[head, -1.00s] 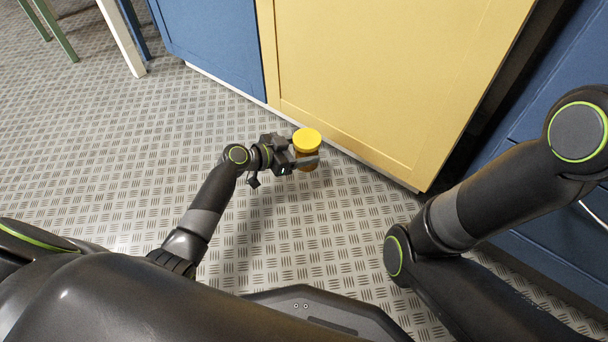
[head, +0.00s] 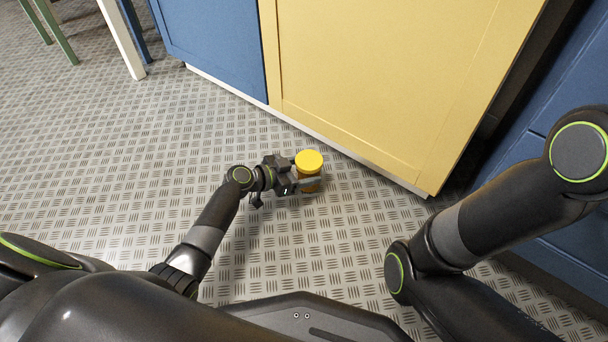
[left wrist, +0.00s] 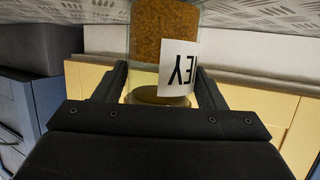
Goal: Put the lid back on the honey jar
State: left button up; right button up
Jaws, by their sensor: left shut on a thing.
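The honey jar (head: 311,172) is held above the metal floor, in front of the yellow cabinet. A round yellow lid (head: 309,161) sits at its top in the head view; I cannot tell how firmly it is seated. My left gripper (head: 306,180) is shut around the jar's side. In the left wrist view the jar (left wrist: 165,35) stands between the two fingers, with brown honey, a clear glass part and a white label with black letters. That view is upside down, and the lid does not show there. My right gripper is out of view.
The yellow cabinet (head: 385,80) stands just beyond the jar, with a blue cabinet (head: 212,45) to its left. More blue cabinet fronts are at the right edge. Table or chair legs (head: 122,38) stand at the upper left. The patterned floor (head: 130,150) on the left is clear.

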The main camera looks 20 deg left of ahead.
pick_arm(q)
jog(key=shift+f, duration=0.1)
jog(key=shift+f, duration=0.15)
jog(key=o, duration=1.9)
jog(key=shift+s+a+r+p, duration=0.2)
jog(key=shift+s+r+p, duration=0.05)
jog(key=shift+p, duration=0.1)
jog(key=p+v, duration=0.4)
jog(key=v, duration=0.7)
jog(key=shift+s, duration=0.15)
